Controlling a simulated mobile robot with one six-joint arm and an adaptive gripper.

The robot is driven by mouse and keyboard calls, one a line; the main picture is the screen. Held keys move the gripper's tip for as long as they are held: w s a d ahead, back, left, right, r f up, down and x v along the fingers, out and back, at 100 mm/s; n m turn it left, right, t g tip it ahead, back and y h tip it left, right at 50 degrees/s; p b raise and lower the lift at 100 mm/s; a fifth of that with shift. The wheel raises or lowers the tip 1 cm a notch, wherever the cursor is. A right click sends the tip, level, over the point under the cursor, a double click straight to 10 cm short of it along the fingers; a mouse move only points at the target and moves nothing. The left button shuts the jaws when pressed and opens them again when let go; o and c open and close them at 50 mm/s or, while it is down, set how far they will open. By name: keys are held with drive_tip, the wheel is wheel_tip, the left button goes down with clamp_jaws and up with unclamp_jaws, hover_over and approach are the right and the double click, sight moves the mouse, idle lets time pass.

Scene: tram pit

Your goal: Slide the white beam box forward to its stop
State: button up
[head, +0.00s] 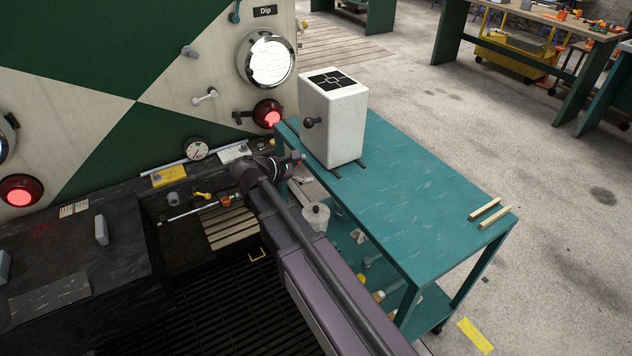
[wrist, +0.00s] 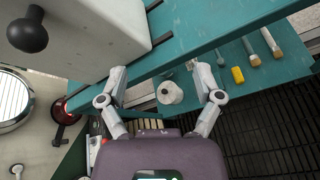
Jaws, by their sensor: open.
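The white beam box (head: 342,125) stands upright on the teal cart top (head: 420,190), near its left end, on dark rails (head: 363,167). It has a black-and-white marker on top and a black ball knob (head: 309,122) on one side. In the wrist view the box (wrist: 105,32) and its knob (wrist: 28,34) fill the upper left. My gripper (wrist: 160,72) is open and empty, its fingers spread beside the cart's edge and apart from the box. In the head view my wrist hides much of the gripper. I cannot tell which part is the stop.
Two pale wooden strips (head: 489,213) lie at the cart's right end; the top between is clear. A white roll (head: 315,217) and loose tools sit on the lower shelf. A panel with red lamps (head: 267,114) stands at left, above a dark grating (head: 205,290).

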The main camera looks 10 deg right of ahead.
drive_tip(key=shift+s+d+f+m+g+y, duration=0.8)
drive_tip(key=shift+s+d+f+m+y, duration=0.3)
drive_tip(key=shift+s+d+f+m, duration=0.45)
drive_tip(key=shift+s+a+f, duration=0.1)
drive_tip(key=shift+s, duration=0.05)
drive_tip(key=n+t+h, duration=0.5)
drive_tip(key=n+h, duration=0.1)
drive_tip(key=n, duration=0.3)
approach(309, 124)
drive_tip(key=a, duration=0.3)
drive_tip(key=shift+s+d+f+b, duration=0.15)
drive_tip(key=shift+f+b, duration=0.2)
drive_tip(key=shift+f, duration=0.05)
drive_tip(key=shift+d, duration=0.1)
drive_tip(key=x, duration=1.3)
drive_tip(key=shift+w+d+f, duration=0.15)
drive_tip(key=shift+w+f, duration=0.05)
drive_tip(key=shift+w, duration=0.2)
